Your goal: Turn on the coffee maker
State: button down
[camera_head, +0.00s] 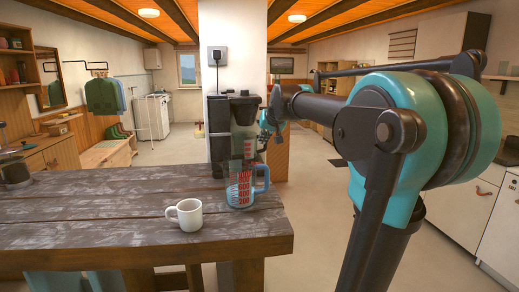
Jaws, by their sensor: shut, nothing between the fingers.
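The black coffee maker (219,132) stands at the far right end of the dark wooden table, against a white pillar. My gripper (264,140) is at the right side of the coffee maker, small and dark in the view. It is shut and holds nothing. Whether it touches the machine I cannot tell. A clear measuring jug (240,185) with red markings and a blue handle stands on the table in front of the machine and hides its lower part. The machine's switch cannot be made out.
A white mug (185,214) stands on the table (95,215) left of the jug. A French press (14,168) is at the table's far left. A socket with a plug (217,55) is on the pillar (240,60). The left part of the tabletop is clear.

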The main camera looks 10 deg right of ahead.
jog(key=x, duration=0.9)
jog(key=shift+w+f, duration=0.15)
jog(key=shift+f, duration=0.1)
jog(key=shift+a+f, duration=0.2)
jog(key=shift+f, duration=0.85)
jog(key=shift+a+f, duration=0.15)
jog(key=shift+f, duration=0.5)
